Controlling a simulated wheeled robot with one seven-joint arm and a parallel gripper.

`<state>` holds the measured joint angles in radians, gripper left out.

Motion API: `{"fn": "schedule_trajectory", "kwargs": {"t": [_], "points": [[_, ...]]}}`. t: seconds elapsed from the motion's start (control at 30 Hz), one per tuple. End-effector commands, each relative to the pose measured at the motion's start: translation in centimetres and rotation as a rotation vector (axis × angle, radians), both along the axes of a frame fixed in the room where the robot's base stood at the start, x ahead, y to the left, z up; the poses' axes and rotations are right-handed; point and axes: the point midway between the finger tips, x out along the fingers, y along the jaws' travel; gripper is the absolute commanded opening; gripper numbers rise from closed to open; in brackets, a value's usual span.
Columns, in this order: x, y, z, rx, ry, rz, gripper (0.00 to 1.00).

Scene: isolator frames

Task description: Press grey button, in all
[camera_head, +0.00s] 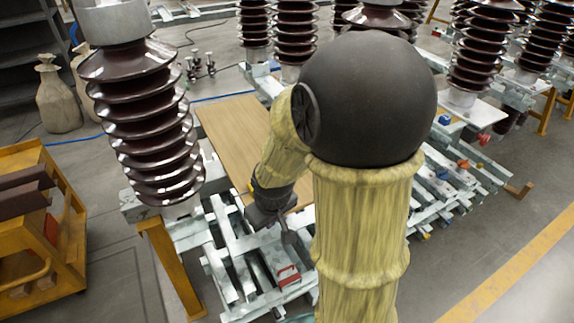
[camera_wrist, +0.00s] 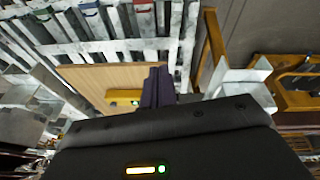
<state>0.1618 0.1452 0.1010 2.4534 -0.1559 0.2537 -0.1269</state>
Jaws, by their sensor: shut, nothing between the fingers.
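A small yellow box (camera_wrist: 124,96) lies on the wooden board (camera_wrist: 88,80) in the wrist view, just left of my fingers. It has tiny marks on its face, but I cannot make out a grey button among them. My gripper (camera_wrist: 158,72) is shut and empty, its dark fingers side by side and pointing up in the picture. In the head view my gripper (camera_head: 291,236) hangs over the metal frame near the board's (camera_head: 233,130) lower edge. My arm hides part of the board there. I cannot tell whether the fingers touch anything.
Brown ribbed insulators (camera_head: 150,120) stand on the metal frames around the board. A red handle (camera_head: 288,275) sits on the frame below my gripper. A yellow cart (camera_head: 40,240) stands at the left. Grey floor (camera_head: 110,260) is open between cart and frame.

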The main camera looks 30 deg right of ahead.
Motion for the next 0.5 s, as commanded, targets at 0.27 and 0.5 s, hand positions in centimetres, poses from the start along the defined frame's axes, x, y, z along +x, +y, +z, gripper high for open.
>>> {"fn": "schedule_trajectory", "kwargs": {"t": [0.27, 0.5], "points": [[10.2, -5.9, 2.6, -0.09, -0.129, 0.365, 0.0], [17.1, -11.5, 4.3, -0.141, -0.344, 0.623, 0.0]]}}
